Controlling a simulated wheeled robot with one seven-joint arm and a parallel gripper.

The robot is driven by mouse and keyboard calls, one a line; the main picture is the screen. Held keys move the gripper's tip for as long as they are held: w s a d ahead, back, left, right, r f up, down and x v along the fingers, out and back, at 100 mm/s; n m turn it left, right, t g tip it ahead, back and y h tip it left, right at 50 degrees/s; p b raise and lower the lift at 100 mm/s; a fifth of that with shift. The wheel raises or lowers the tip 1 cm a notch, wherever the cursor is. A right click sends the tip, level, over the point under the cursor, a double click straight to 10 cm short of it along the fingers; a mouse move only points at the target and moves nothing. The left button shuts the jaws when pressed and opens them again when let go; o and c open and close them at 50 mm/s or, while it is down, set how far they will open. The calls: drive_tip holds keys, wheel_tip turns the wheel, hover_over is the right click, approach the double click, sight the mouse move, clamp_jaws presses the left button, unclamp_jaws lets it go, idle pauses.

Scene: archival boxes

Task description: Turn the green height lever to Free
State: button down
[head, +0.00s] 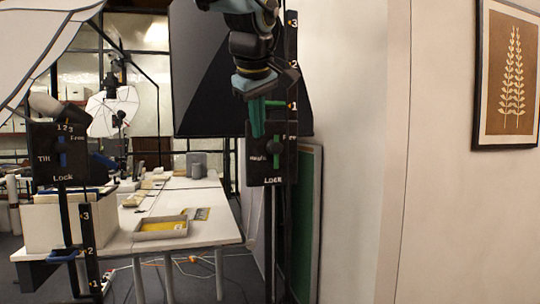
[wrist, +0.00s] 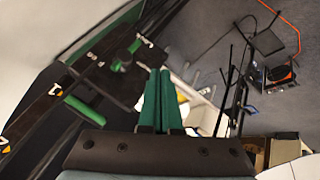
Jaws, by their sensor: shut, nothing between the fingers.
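The green height lever (head: 276,160) sits on a black panel (head: 267,178) on the right stand. Its lower green end points down, toward the word Lock; Free is printed at the upper right. In the wrist view the lever (wrist: 135,46) shows on its dark panel, left of my fingertips. My gripper (head: 257,134) has green fingers pointing down, over the upper left of the panel in the head view. Its fingers (wrist: 160,72) are together and empty, apart from the lever in the wrist view. Part of the panel's left lettering is hard to read.
A green handle (head: 275,103) sticks out at mark 1 on the numbered post. A left stand carries a similar panel with a blue lever (head: 62,152). A white table (head: 215,232) with a tray stands behind, and a wall (head: 350,150) rises on the right.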

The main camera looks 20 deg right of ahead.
sight(275, 151)
drive_tip(key=w+d+f+p, duration=0.3)
drive_tip(key=w+f, duration=0.1)
drive_tip(key=f, duration=0.1)
drive_tip(key=w+d+f+p, duration=0.2)
drive_tip(key=w, duration=0.1)
drive_tip(key=shift+d+f+p, duration=0.2)
drive_tip(key=shift+d+p, duration=0.15)
drive_tip(key=shift+d, duration=0.1)
drive_tip(key=shift+d+f, duration=0.1)
drive_tip(key=shift+f, duration=0.05)
